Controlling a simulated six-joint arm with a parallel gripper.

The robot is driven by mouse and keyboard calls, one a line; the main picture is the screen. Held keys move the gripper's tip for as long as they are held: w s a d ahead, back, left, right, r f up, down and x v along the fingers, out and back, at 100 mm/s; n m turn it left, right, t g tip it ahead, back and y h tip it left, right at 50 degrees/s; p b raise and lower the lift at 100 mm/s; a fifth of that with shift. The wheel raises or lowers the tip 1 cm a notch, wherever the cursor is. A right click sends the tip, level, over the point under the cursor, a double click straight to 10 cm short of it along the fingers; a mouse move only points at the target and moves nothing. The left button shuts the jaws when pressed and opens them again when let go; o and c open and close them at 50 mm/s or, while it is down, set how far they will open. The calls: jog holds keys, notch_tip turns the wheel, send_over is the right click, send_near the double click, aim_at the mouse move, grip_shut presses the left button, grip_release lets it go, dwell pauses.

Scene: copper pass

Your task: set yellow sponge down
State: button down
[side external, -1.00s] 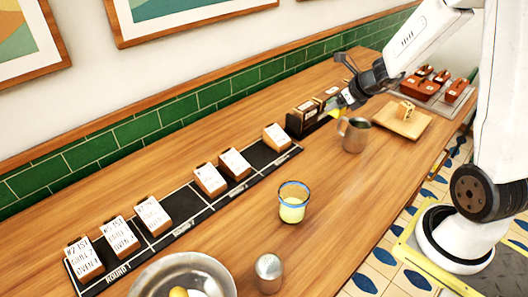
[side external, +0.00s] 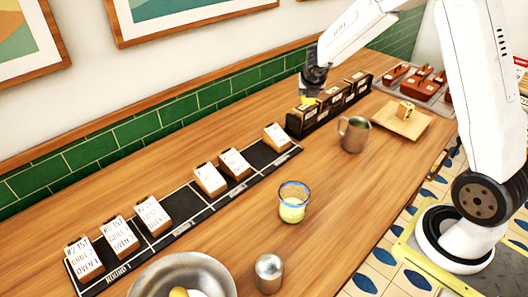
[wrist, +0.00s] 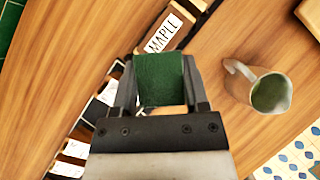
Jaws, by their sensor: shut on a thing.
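My gripper (side external: 309,95) is shut on the sponge (side external: 307,101), which shows as a small yellow patch at the left end of the black holder with labelled wooden blocks (side external: 345,103). In the wrist view the sponge's green face (wrist: 160,78) fills the space between the fingers of my gripper (wrist: 160,85). The yellow part is hidden there. I cannot tell whether the sponge touches the holder or hangs above it.
A metal pitcher (side external: 354,136) stands right of the holder, near a wooden board (side external: 412,125). A black rail (side external: 195,222) with several ticket blocks runs down the counter. A blue-rimmed glass (side external: 293,203), a shaker (side external: 268,274) and a metal bowl (side external: 145,292) stand in front.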

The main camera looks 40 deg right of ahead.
jog(key=d+m, duration=0.1)
jog(key=d+m+g+h, duration=0.1)
jog(key=d+m, duration=0.1)
jog(key=d+m+g, duration=0.1)
jog(key=shift+w+d+f+m+h, duration=0.2)
jog(key=shift+w+d+m+h, duration=0.1)
jog(key=shift+w, duration=0.1)
jog(key=w+d+f, duration=0.1)
jog(key=w+f, duration=0.1)
jog(key=w, duration=0.2)
jog(key=w+d+f, duration=0.1)
jog(key=w+f, duration=0.2)
jog(key=w+d+f, duration=0.2)
jog(key=w+f, duration=0.1)
jog(key=w, duration=0.1)
jog(key=shift+w+d+f, duration=0.1)
jog(key=shift+w, duration=0.2)
jog(key=shift+w+d+f, duration=0.25)
jog(key=shift+w+f, duration=0.35)
jog(key=shift+f, duration=0.05)
jog(key=shift+w+f, duration=0.1)
jog(key=shift+f, duration=1.65)
jog(key=shift+f, duration=0.1)
